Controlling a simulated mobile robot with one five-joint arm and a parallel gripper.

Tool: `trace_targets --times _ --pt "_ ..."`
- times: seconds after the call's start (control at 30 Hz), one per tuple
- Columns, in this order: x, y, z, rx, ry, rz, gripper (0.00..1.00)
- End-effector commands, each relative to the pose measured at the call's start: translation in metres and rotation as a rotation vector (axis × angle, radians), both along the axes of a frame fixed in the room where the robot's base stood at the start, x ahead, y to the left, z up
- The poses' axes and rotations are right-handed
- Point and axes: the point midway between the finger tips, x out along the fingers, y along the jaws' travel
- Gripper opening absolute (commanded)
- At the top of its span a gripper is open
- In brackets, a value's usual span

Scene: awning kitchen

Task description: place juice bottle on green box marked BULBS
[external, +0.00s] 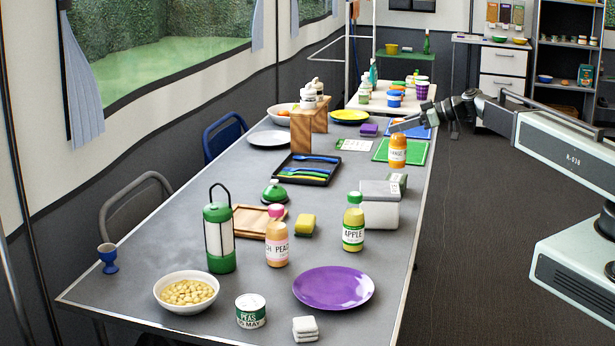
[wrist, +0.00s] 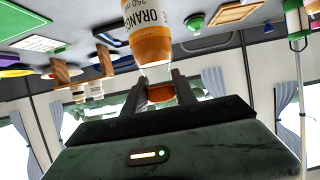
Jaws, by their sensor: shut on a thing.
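My gripper (external: 403,130) is shut on the cap of an orange juice bottle (external: 397,152), which hangs upright below it. In the wrist view the fingers (wrist: 160,93) sit either side of the orange cap, and the bottle (wrist: 150,42) reads ORANGE. In the external view the bottle overlaps the green mat; I cannot tell its height above it. A small box with green on it (external: 399,180) stands partly hidden behind a grey-white box (external: 380,212), nearer the camera than the bottle. I cannot read BULBS on any box.
An apple bottle (external: 353,225) and a peach bottle (external: 277,240) stand nearer the camera. A green mat (external: 413,155) lies by the table's right edge. A black cutlery tray (external: 303,181) and a wooden block (external: 302,132) are to the left. A purple plate (external: 333,288) lies in front.

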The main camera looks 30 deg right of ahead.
Motion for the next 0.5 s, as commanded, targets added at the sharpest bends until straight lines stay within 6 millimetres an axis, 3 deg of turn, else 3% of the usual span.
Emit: trace_targets --times 0.03,0.17,0.5 --pt "0.0 0.0 -0.016 0.001 -0.001 0.0 0.0" --pt "0.0 0.0 -0.036 0.001 -0.001 0.0 0.0" --pt "0.0 0.0 -0.035 0.0 0.0 0.0 0.0"
